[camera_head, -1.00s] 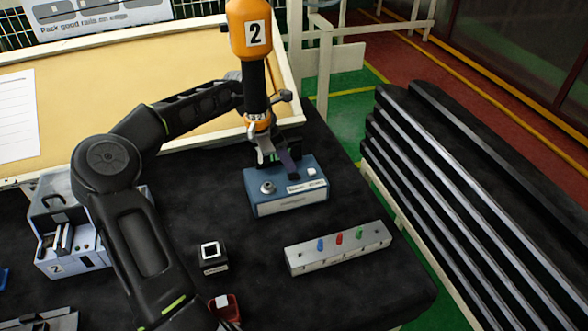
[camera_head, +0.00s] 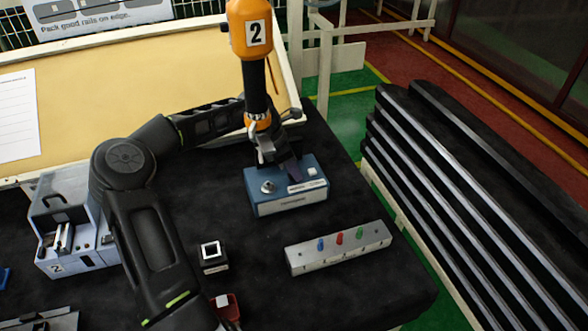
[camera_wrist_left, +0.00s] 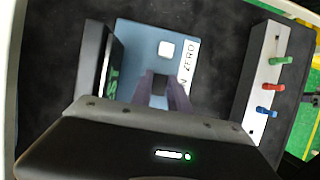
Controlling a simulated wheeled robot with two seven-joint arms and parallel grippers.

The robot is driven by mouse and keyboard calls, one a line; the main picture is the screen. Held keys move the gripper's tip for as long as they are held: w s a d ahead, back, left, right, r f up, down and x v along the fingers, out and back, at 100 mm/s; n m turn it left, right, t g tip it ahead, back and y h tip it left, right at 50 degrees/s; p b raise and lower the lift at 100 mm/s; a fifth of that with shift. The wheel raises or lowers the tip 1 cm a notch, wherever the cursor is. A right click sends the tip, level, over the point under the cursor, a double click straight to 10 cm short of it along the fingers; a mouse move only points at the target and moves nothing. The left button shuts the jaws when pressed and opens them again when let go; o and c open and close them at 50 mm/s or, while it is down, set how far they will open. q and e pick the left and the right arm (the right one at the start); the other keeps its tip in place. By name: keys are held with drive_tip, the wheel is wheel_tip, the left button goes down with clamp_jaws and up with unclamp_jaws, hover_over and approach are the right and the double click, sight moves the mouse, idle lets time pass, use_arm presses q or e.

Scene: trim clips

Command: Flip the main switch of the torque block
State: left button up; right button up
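The torque block is a blue box (camera_head: 300,205) on the black table, with a round knob (camera_head: 268,187) and a white square button (camera_head: 312,171) on top. It also shows in the left wrist view (camera_wrist_left: 135,75), where the white button (camera_wrist_left: 166,49) and a label are visible. My left gripper (camera_head: 294,178) points down at the block's top, near its back middle. In the left wrist view its two fingers (camera_wrist_left: 161,80) flank a small dark piece on the block. I cannot tell whether they grip it. My right gripper is not in view.
A grey strip (camera_head: 338,250) with blue, red and green pegs lies at front right. A black box with a white square (camera_head: 212,257) stands at front centre. A clear-lidded unit (camera_head: 75,240) is left. An orange tool marked 2 (camera_head: 250,30) hangs above the block.

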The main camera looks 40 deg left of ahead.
use_arm(q)
clamp_jaws()
drive_tip(key=shift+s+a+f+t+h, duration=0.2)
drive_tip(key=shift+s+t+h, duration=0.1)
drive_tip(key=shift+t+h, duration=0.25)
drive_tip(key=shift+s+a+r+t+h, duration=0.15)
drive_tip(key=shift+t+h, duration=0.4)
drive_tip(key=shift+t, duration=0.4)
drive_tip(key=o, duration=0.5)
unclamp_jaws()
